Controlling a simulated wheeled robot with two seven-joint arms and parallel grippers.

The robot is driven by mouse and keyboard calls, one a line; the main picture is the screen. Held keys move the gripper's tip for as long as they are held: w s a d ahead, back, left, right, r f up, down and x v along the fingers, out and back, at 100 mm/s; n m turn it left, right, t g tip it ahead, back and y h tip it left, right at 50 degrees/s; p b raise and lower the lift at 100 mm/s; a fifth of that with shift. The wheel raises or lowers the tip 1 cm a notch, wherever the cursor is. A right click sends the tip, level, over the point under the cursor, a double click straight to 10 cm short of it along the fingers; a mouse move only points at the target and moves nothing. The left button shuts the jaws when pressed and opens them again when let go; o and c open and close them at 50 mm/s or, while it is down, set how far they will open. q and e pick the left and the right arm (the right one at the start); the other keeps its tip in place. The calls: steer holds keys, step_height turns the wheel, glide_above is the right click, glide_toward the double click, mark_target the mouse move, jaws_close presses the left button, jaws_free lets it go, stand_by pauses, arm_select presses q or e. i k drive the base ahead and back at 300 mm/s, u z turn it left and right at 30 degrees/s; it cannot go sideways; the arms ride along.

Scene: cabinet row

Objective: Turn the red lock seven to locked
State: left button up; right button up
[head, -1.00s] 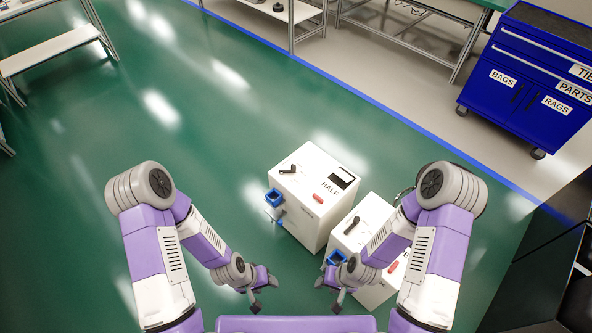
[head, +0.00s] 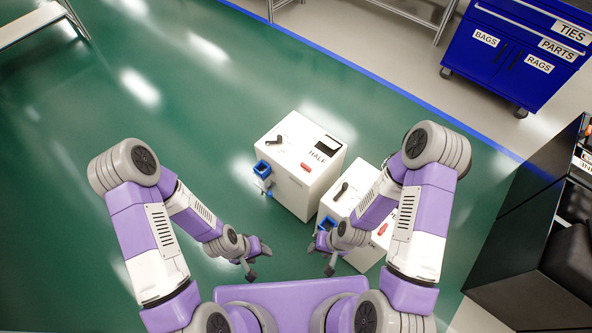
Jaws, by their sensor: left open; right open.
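I cannot make out a red lock marked seven. Two white boxes stand on the green floor in front of me. The left white box (head: 312,190) reads HALF and has a black lever, a small red part (head: 306,167) on top and a blue fitting (head: 262,168) on its side. The right white box (head: 346,206) has a black lever and a red part (head: 383,229), and my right arm partly covers it. My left gripper (head: 258,262) is open and empty, left of the boxes. My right gripper (head: 319,260) is open, in front of the right box's near left side.
A blue cabinet (head: 508,67) labelled BAGS, RAGS, PARTS and TIES stands at the upper right. A black cabinet (head: 520,240) is at the right edge. A white bench (head: 30,22) is at the upper left. The green floor on the left is clear.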

mark_target(306, 168)
steer(key=u, duration=0.55)
steer(key=k, duration=0.65)
steer(key=u, duration=0.85)
steer(key=i, duration=0.85)
steer(key=z, duration=0.7)
steer(key=i, duration=0.5)
steer(key=z, duration=0.55)
